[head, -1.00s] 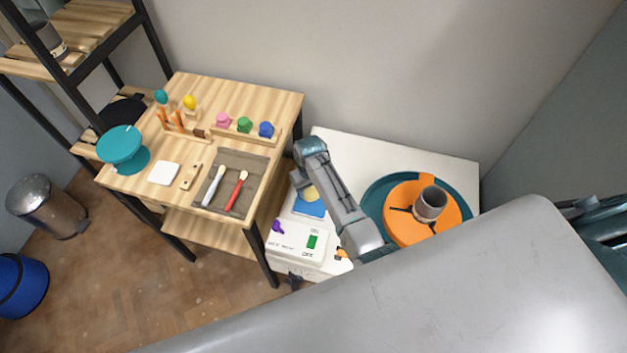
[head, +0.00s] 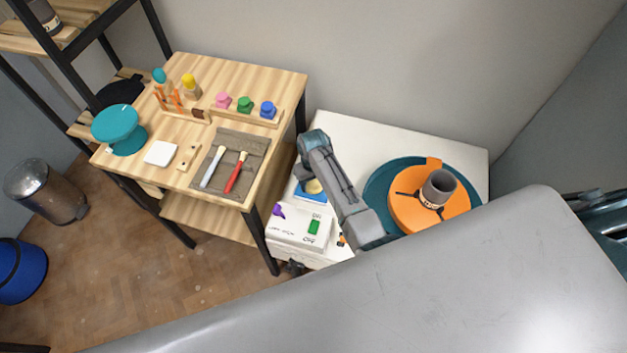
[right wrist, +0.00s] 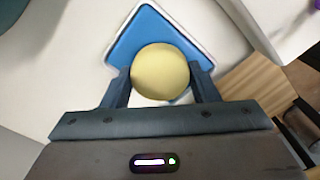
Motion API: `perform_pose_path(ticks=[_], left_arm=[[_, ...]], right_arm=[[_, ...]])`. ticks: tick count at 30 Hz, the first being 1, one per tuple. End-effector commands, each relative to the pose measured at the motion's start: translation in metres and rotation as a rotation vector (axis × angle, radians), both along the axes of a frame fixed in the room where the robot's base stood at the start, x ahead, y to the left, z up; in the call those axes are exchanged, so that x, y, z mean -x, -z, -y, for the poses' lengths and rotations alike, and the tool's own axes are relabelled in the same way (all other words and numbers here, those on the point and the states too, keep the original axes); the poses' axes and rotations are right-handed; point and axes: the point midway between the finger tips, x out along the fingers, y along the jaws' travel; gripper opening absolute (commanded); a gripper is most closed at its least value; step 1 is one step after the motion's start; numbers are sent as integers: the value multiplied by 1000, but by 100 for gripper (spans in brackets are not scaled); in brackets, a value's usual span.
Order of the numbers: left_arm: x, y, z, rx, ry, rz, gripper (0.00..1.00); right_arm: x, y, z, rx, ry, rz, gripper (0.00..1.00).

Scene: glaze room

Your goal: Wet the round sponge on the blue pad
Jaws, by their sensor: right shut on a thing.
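The round yellow sponge (head: 313,187) shows in the head view just over the blue pad (head: 309,198), beside my right arm. In the right wrist view the sponge (right wrist: 160,72) sits between the two fingers of my right gripper (right wrist: 161,77), which is shut on it. The blue pad (right wrist: 128,36) with its pale rim lies behind the sponge there. I cannot tell whether the sponge touches the pad. In the head view my own arm hides much of this gripper. My left gripper is not in view.
A white box with a green switch (head: 314,227) stands in front of the pad. An orange disc (head: 458,212) bearing a grey cup (head: 438,189) lies right of my arm. The wooden table (head: 285,85) with brushes and coloured pegs stands left.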

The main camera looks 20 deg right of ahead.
Motion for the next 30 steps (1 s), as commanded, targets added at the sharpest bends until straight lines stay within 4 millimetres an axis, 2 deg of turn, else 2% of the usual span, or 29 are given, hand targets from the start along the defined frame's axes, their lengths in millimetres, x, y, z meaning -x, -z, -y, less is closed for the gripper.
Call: perform_pose_path(ticks=[30], left_arm=[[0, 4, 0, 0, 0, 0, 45]], right_arm=[[0, 7, 0, 0, 0, 0, 36]])
